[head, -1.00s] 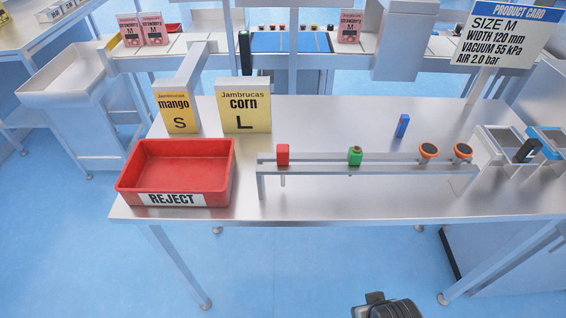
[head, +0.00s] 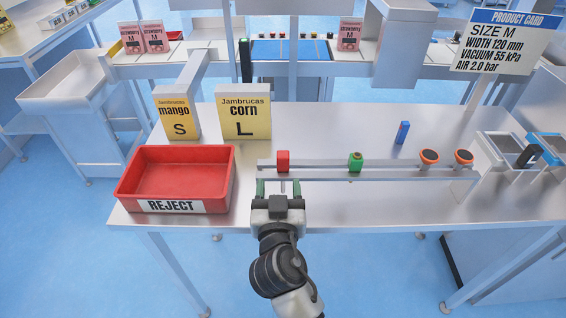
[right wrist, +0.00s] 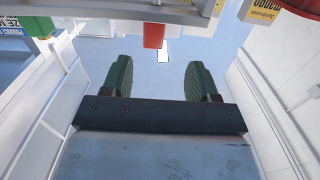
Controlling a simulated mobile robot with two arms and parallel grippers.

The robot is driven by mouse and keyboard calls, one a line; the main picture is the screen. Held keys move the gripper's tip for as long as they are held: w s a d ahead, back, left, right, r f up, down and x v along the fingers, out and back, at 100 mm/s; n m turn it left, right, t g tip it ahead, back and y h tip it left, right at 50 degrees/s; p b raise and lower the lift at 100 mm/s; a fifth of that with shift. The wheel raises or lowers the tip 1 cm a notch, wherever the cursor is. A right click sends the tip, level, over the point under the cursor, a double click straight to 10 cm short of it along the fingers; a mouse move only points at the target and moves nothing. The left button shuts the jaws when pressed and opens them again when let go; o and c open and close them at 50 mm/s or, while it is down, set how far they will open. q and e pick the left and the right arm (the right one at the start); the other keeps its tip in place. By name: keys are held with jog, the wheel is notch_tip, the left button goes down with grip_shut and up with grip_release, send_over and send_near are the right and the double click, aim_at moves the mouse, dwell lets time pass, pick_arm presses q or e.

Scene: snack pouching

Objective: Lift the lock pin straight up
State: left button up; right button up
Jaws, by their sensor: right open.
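A red-headed pin (head: 283,160) stands upright at the left end of a raised metal rail (head: 320,164), its thin shaft hanging below. A green-headed pin (head: 355,161) stands in the same rail further right. I cannot tell from looks alone which is the lock pin. My right gripper (head: 279,187) is open and empty in front of the rail, its two green fingers pointing at the red pin. In the right wrist view the red head (right wrist: 153,36) is beyond and between the open fingertips (right wrist: 159,78), apart from them. My left gripper is not in view.
A red reject bin (head: 176,152) stands left of the rail. Mango (head: 178,113) and corn (head: 243,113) pouches stand behind. Two orange-rimmed dark knobs (head: 429,157) are at the rail's right, with a blue item (head: 402,132) behind. The table's middle (head: 330,125) is clear.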

aim_at(283, 163)
jog(key=w, duration=0.3)
jog(key=shift+w+d+p, duration=0.1)
jog(key=shift+w+p, duration=0.2)
jog(key=w, duration=0.1)
jog(key=w+p, duration=0.1)
jog(key=w, duration=0.1)
jog(key=w+p, duration=0.1)
jog(key=shift+w+d, duration=0.4)
jog(key=shift+w+f, duration=0.1)
jog(key=shift+w, duration=0.2)
jog(key=shift+s, duration=0.1)
jog(key=shift+c, duration=0.6)
jog(key=c, duration=0.9)
